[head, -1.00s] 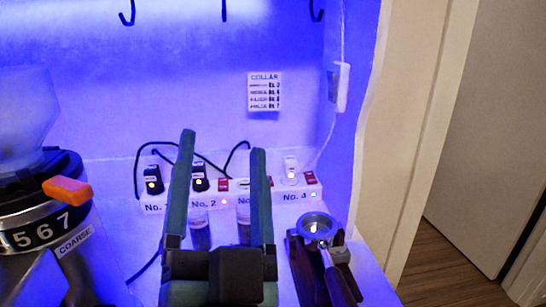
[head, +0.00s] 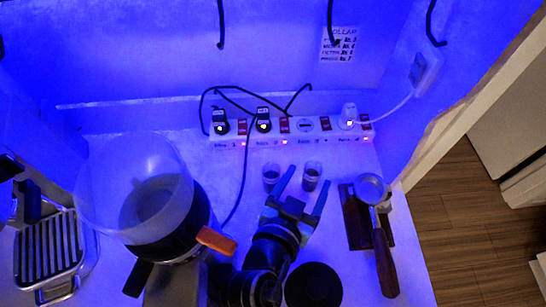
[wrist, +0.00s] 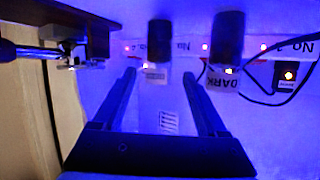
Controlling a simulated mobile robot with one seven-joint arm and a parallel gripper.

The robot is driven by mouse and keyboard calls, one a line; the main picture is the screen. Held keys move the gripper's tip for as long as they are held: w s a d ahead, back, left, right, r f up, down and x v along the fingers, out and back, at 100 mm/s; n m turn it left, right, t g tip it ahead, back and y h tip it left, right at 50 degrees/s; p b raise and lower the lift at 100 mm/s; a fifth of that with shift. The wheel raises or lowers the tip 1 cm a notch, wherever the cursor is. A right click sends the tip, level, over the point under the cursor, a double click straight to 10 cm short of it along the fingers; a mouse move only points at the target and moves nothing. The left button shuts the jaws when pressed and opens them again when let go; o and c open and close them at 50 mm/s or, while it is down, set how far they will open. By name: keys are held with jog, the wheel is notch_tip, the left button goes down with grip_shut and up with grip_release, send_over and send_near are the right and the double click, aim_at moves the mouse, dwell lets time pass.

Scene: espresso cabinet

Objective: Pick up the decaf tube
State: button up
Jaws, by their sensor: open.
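Two small clear tubes with dark contents stand in front of the power strip in the head view. The left tube (head: 271,178) has a label reading DARK in the wrist view (wrist: 226,84). The right tube (head: 311,170) shows on the left in the wrist view (wrist: 159,42); its label is too small to read, so I cannot confirm that it is the decaf tube. My gripper (head: 308,176) is open and empty. In the wrist view its fingers (wrist: 159,74) point toward this unread tube, which lies in line with the gap between them.
A power strip (head: 290,140) with plugs and cables runs behind the tubes. A portafilter (head: 370,190) rests on a dark stand to the right. A grinder (head: 150,200) with a clear hopper stands to the left, with a drip tray (head: 48,250) beyond it.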

aim_at(314, 170)
jog(key=shift+s+d+f, duration=0.1)
jog(key=shift+s+f, duration=0.1)
jog(key=shift+s, duration=0.1)
jog(key=shift+d+f+h, duration=0.1)
jog(key=shift+f+h, duration=0.1)
jog(key=shift+h, duration=0.1)
jog(key=shift+w+d+f+g+p, duration=0.35)
jog(key=shift+w+d, duration=0.1)
jog(key=shift+w, duration=0.3)
jog(key=shift+a+p+x, duration=0.15)
jog(key=shift+p+x, duration=0.2)
jog(key=shift+x, duration=1)
jog(key=shift+a+p+x, duration=0.1)
jog(key=shift+p+x, duration=0.25)
jog(key=shift+x, duration=1)
jog(key=shift+w, duration=0.2)
jog(key=shift+r, duration=0.1)
grip_shut()
